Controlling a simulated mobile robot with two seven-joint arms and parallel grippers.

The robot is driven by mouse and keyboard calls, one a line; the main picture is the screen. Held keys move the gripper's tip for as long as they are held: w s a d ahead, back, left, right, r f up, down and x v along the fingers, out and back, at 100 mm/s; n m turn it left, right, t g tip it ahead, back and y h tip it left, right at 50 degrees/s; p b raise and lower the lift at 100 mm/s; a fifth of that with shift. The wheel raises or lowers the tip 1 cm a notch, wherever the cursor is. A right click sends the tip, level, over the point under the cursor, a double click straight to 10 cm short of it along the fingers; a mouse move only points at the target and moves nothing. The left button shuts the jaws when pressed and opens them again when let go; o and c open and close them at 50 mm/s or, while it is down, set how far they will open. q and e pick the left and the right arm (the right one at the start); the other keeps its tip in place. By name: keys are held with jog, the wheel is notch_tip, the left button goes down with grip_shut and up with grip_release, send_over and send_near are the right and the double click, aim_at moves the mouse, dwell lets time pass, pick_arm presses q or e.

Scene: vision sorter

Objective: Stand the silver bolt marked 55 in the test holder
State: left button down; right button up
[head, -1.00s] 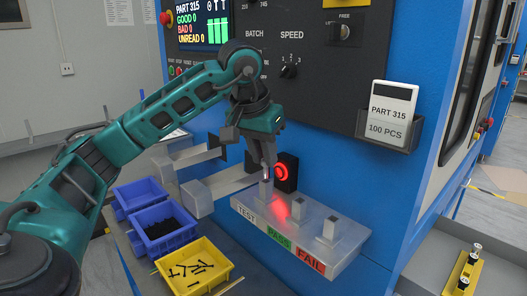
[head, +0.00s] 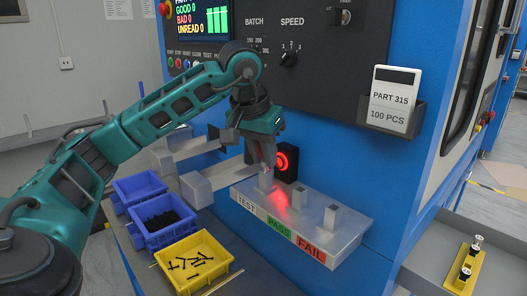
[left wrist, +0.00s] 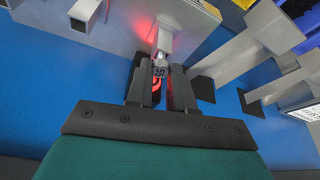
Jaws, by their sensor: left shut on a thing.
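My left gripper (head: 267,164) is shut on the silver bolt at the test block. In the left wrist view the bolt head, marked 55 (left wrist: 159,72), shows between the two fingers (left wrist: 160,80). The test holder (head: 266,181), a grey post above the TEST label, stands directly under the fingers. In the left wrist view the holder (left wrist: 163,42) lines up with the bolt. I cannot tell how deep the bolt sits in it; the fingers hide most of the bolt in the head view. My right gripper is not in view.
A red ring light (head: 287,158) glows just behind the fingers. Similar posts stand at PASS (head: 301,216) and FAIL (head: 332,220). Blue bins (head: 172,239) and a yellow bin (head: 216,284) of black bolts lie left. A yellow stand (head: 451,284) holds bolts at lower right.

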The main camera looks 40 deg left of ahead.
aim_at(264, 162)
pick_arm(q)
jog(key=shift+f, duration=0.2)
jog(key=c, duration=0.5)
grip_release()
dwell(0.4)
notch_tip(264, 162, up, 3)
jog(key=p, duration=0.3)
notch_tip(264, 162, up, 2)
jog(key=shift+r+p, duration=0.25)
jog(key=shift+p, duration=0.9)
jog(key=shift+r+p, duration=0.75)
jog(key=shift+r, duration=0.55)
jog(key=shift+f, duration=0.1)
